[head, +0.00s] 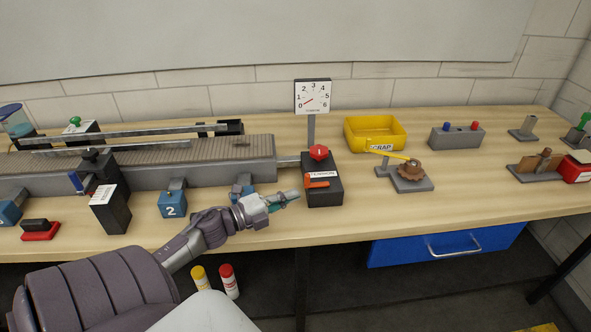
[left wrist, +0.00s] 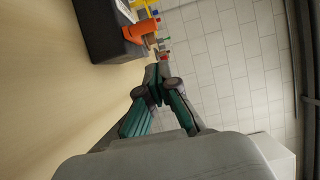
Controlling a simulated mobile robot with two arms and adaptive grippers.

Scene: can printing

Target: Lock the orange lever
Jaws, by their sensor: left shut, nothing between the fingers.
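The orange lever (head: 318,183) is on the front of a black box (head: 325,196) labelled tension, with a red knob (head: 319,152) on top. My left gripper (head: 296,194) is shut and empty, just left of the lever and apart from it. In the left wrist view the orange lever (left wrist: 140,31) shows at the upper left on the dark box (left wrist: 98,30), beyond my shut fingertips (left wrist: 156,72). My right gripper is not in view.
A dial gauge (head: 313,96) stands behind the box, its needle near 0. A grey conveyor (head: 220,160) runs left of it. A yellow scrap bin (head: 375,134) and a grey stand with a brown gear (head: 412,170) are to the right. The table front right of the box is clear.

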